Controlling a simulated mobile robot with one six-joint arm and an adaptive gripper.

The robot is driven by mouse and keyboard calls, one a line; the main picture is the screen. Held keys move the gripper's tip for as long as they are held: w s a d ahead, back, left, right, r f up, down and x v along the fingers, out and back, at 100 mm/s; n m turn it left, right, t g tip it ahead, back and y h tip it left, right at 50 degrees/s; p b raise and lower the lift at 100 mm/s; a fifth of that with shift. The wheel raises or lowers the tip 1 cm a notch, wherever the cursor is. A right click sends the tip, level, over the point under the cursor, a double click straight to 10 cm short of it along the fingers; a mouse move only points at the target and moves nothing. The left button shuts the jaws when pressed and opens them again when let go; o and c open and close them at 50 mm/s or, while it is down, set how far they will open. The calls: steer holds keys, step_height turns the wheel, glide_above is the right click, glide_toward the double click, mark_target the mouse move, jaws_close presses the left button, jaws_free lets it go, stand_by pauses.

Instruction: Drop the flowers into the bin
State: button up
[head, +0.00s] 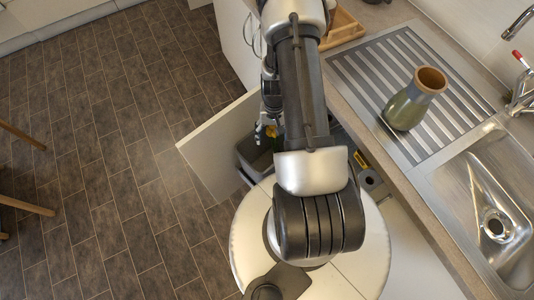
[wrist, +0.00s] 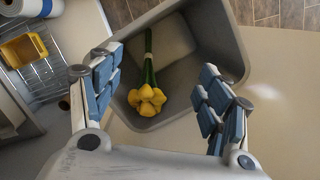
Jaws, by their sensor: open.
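The flowers are a bunch of yellow blooms (wrist: 148,100) on green stems (wrist: 150,55). In the wrist view they lie within the outline of the grey bin (wrist: 228,48), between my open fingers and touching neither. I cannot tell whether they rest on the bin's floor. My gripper (wrist: 160,95) is open over the bin, its blue-padded fingers wide apart. In the head view the bin (head: 258,160) sits below my gripper (head: 268,130), beside an open cabinet door. A small yellow patch shows by the gripper there; my arm hides much of this area.
A green and brown vase (head: 408,105) stands on the ribbed drainboard (head: 368,65), left of the steel sink (head: 485,205). The white cabinet door (head: 215,150) stands open. A yellow container (wrist: 24,50) and a paper roll (wrist: 25,8) are in the cabinet. Tiled floor at left is mostly clear.

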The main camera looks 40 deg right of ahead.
steer(key=shift+r, duration=0.15)
step_height(320, 180, up, 12)
steer(key=w+d, duration=0.1)
steer(key=shift+w, duration=0.15)
steer(key=shift+d+f, duration=0.1)
steer(key=shift+f, duration=0.1)
stand_by(0.4)
steer(key=w+a+r+n+t, duration=0.1)
steer(key=a+r, duration=0.2)
steer(key=r, duration=0.3)
steer(key=a+r+n+t+h, duration=0.1)
steer(key=a+r, duration=0.2)
steer(key=r, duration=0.4)
steer(key=w+a+r+n, duration=0.1)
steer(key=a+r+n, duration=0.1)
steer(key=a+r, duration=0.3)
steer(key=s+a+r+n+t, duration=0.3)
steer(key=s+a+r+n, duration=0.1)
steer(key=s+a+r, duration=0.6)
step_height(320, 180, up, 3)
steer(key=shift+s+f+n+t, duration=0.1)
steer(key=shift+s+n+t, duration=0.25)
steer(key=shift+s, duration=0.7)
